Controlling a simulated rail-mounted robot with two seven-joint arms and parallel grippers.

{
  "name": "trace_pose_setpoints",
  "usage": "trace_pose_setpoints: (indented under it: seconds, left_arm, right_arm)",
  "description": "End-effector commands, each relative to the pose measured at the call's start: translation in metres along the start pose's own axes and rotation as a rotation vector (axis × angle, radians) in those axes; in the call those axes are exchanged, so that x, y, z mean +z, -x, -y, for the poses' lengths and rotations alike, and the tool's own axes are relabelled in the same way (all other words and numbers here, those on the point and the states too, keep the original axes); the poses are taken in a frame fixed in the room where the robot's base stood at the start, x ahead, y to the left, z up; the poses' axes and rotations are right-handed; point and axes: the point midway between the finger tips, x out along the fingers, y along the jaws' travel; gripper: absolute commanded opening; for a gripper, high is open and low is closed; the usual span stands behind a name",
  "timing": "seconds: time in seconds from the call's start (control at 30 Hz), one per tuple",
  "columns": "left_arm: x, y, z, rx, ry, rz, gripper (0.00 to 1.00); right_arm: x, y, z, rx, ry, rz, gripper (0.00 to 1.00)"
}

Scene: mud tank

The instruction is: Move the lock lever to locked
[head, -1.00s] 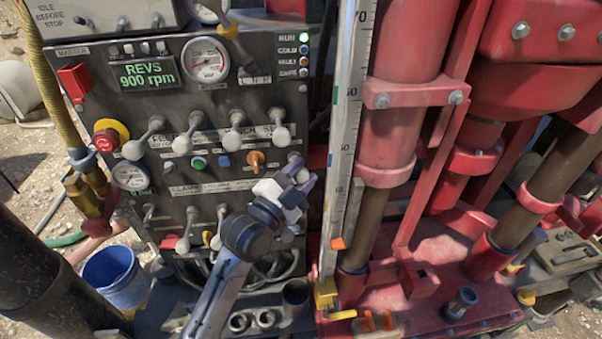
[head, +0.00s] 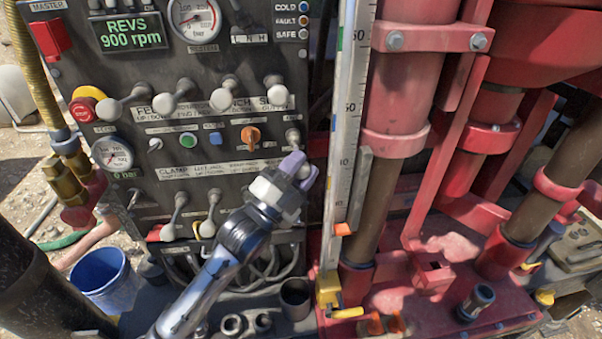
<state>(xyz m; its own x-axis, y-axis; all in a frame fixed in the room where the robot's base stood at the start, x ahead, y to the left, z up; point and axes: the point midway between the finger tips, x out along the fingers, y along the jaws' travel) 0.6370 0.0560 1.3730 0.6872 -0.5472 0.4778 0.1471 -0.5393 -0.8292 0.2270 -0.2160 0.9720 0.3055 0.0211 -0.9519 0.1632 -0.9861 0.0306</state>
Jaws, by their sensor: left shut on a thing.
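The grey control panel (head: 75,85) fills the left half of the head view. A short lever (head: 292,138) sits at the panel's right edge, beside the orange selector. I take it to be the lock lever, but no readable label shows beside it. It points downward, and its pale knob lies at my left gripper (head: 297,168). The gripper, with purplish fingers, comes up from below and is shut on the knob. The fingers hide part of the lever and the panel behind. My right gripper is not in view.
Several grey-knobbed levers (head: 222,95) line the panel above, and more (head: 208,226) stand below left. An orange selector (head: 250,136) is close left. The graduated mast scale (head: 345,130) and red drill frame (head: 405,70) stand right. A blue bucket (head: 102,282) is at lower left.

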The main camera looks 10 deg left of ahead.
Motion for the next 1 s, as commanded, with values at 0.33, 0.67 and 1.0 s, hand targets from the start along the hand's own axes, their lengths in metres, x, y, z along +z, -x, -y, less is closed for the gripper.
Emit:
trace_pose_setpoints:
  seconds: [0.33, 0.67, 1.0]
  left_arm:
    - [0.010, 0.008, -0.019, 0.015, 0.009, 0.012, 0.00]
    - [0.012, 0.009, -0.022, 0.017, 0.010, 0.014, 0.00]
    - [0.012, 0.009, -0.022, 0.016, 0.010, 0.014, 0.44]
  right_arm:
    - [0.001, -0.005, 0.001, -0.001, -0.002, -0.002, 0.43]
    - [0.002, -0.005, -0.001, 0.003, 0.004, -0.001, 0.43]
    - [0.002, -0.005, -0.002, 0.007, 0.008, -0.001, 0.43]
